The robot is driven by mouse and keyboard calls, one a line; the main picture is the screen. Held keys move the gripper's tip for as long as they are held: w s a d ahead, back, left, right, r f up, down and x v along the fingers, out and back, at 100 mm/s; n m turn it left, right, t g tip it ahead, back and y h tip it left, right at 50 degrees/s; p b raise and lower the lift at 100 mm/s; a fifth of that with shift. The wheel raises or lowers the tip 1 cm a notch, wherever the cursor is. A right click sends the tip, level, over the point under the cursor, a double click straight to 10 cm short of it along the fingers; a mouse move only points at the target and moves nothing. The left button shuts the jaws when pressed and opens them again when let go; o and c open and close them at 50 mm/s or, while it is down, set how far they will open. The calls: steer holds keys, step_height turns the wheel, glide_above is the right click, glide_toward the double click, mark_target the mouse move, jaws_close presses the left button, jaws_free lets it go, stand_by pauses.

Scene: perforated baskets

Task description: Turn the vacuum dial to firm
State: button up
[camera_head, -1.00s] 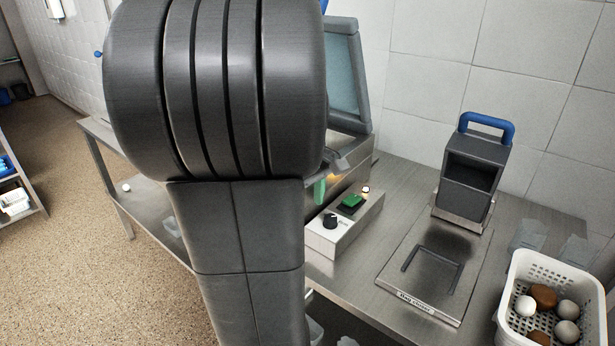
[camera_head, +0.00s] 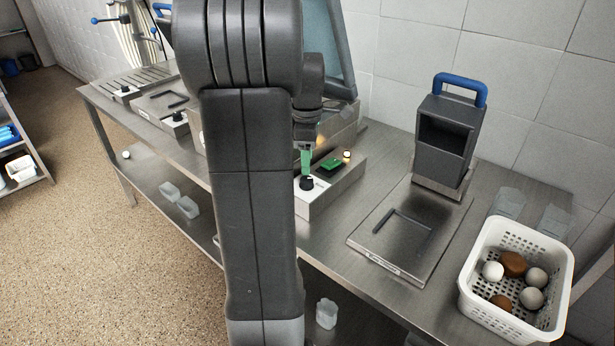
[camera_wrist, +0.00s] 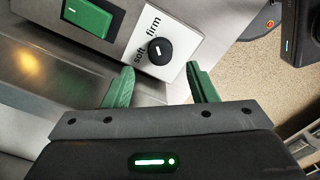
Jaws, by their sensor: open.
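The vacuum dial (camera_wrist: 160,52) is a round black knob with a small white mark, on a white plate printed "soft" and "firm". I cannot tell exactly which word the mark points at. In the head view the dial (camera_head: 307,184) sits on the front of a metal control box (camera_head: 333,184). My gripper (camera_wrist: 160,70) is open, its green fingertips apart to either side of the dial in the wrist view, with the knob seen beyond and between them. In the head view my gripper (camera_head: 307,160) is just above the dial; contact is not visible.
A green rocker switch (camera_head: 331,164) and a lit lamp (camera_head: 346,156) are on the same box. A raised lid (camera_head: 335,50) stands behind. To the right are a dark dispenser with a blue handle (camera_head: 447,137), a metal plate (camera_head: 405,243) and a white perforated basket (camera_head: 475,270) of round items.

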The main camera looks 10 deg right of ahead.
mark_target(307, 178)
step_height(307, 178, down, 6)
steer(key=shift+f, duration=0.1)
steer(key=shift+c, duration=0.4)
steer(key=c, duration=0.9)
